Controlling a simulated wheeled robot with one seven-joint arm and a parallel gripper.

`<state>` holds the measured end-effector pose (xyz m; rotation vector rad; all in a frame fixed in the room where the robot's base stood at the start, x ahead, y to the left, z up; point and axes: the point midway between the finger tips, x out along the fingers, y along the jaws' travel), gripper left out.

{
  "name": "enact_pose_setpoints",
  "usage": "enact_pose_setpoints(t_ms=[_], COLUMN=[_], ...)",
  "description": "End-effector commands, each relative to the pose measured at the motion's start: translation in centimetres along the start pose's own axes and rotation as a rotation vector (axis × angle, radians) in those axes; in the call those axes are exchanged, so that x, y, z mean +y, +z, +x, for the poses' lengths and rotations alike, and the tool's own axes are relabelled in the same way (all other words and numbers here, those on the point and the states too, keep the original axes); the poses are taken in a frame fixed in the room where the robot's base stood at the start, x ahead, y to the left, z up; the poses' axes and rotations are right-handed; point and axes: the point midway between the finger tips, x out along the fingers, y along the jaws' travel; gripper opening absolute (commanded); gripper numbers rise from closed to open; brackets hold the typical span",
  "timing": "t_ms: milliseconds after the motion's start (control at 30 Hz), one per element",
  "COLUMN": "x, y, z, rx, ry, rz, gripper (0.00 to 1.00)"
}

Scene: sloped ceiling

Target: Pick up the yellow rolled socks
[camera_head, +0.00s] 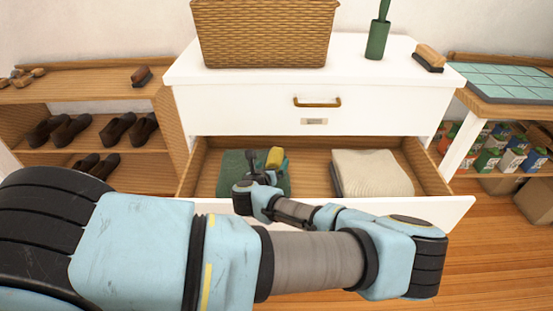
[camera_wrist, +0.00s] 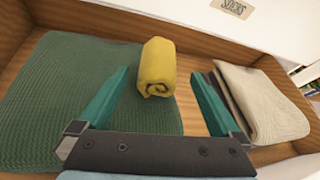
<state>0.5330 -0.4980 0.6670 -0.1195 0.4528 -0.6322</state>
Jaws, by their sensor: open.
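The yellow rolled socks (camera_wrist: 158,68) lie on a folded green cloth (camera_wrist: 70,90) inside an open wooden drawer, and they also show in the head view (camera_head: 275,157). My gripper (camera_wrist: 160,80) is open, its two teal fingers spread wide apart. In the wrist view the socks appear between the fingers, toward and partly beyond the fingertips. Nothing is held. In the head view my gripper (camera_head: 263,162) is over the green cloth, close to the socks, and my arm hides part of the drawer front. I cannot tell how high the fingertips are above the socks.
A folded cream cloth (camera_head: 372,172) lies in the right of the drawer (camera_head: 312,150). The closed upper drawer (camera_head: 240,110) sits above and behind it. A wicker basket (camera_head: 265,35) and a green brush holder (camera_head: 377,40) stand on the white dresser. A shoe shelf (camera_head: 90,90) stands left.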

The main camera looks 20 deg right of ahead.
Motion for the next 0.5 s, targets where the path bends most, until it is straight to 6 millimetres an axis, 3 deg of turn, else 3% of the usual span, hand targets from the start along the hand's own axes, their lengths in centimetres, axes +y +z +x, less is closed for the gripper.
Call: enact_pose_setpoints(t_ms=[500], x=[-0.1], y=[0.2], z=[5.3], rx=[0.0], ry=[0.001], rz=[-0.001], gripper=[1.0])
